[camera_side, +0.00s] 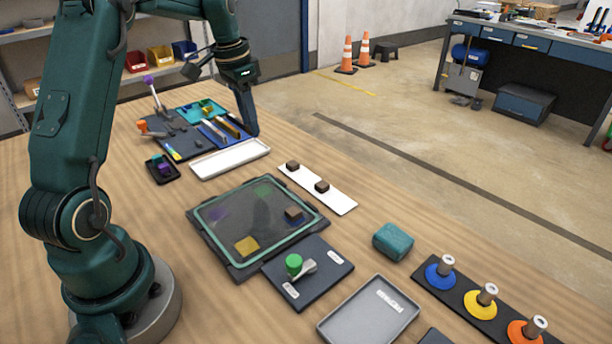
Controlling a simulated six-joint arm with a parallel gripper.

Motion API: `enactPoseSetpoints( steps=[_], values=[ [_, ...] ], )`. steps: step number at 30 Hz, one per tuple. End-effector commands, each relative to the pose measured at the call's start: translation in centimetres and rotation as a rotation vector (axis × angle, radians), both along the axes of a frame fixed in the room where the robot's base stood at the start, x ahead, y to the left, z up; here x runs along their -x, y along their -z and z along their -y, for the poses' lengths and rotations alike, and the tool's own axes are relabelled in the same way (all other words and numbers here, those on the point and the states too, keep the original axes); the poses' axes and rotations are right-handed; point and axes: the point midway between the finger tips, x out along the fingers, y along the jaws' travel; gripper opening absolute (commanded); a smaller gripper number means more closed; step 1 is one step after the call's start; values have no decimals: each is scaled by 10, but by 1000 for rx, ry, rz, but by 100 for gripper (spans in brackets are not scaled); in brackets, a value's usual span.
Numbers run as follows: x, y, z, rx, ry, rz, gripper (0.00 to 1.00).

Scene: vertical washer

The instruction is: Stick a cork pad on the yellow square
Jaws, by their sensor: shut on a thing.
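The yellow square (246,246) lies in the lower left part of a dark, green-rimmed panel (205,240). Two dark brown blocks, which look like the cork pads (293,165) (321,186), sit on a white strip behind the panel. A similar brown block (294,214) is on the panel's right part. The yellow square looks bare. My gripper (250,130) is at the back, pointing down at the right edge of the blue tool tray, far from the square. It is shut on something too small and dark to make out.
An empty white tray (231,159) lies between tool tray and panel. In front are a plate with a green knob (293,264), a grey tray (370,312), a teal block (393,241) and a rack of coloured discs on posts (485,302).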

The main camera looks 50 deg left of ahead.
Motion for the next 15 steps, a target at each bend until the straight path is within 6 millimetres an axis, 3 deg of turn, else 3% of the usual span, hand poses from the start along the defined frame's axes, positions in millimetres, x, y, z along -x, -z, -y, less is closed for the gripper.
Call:
enactPoseSetpoints(
  steps=[5,15],
  values=[
    [9,9,6,-9,221,-17,0],
    [57,25,82,0,964,-37,0]
  ],
)
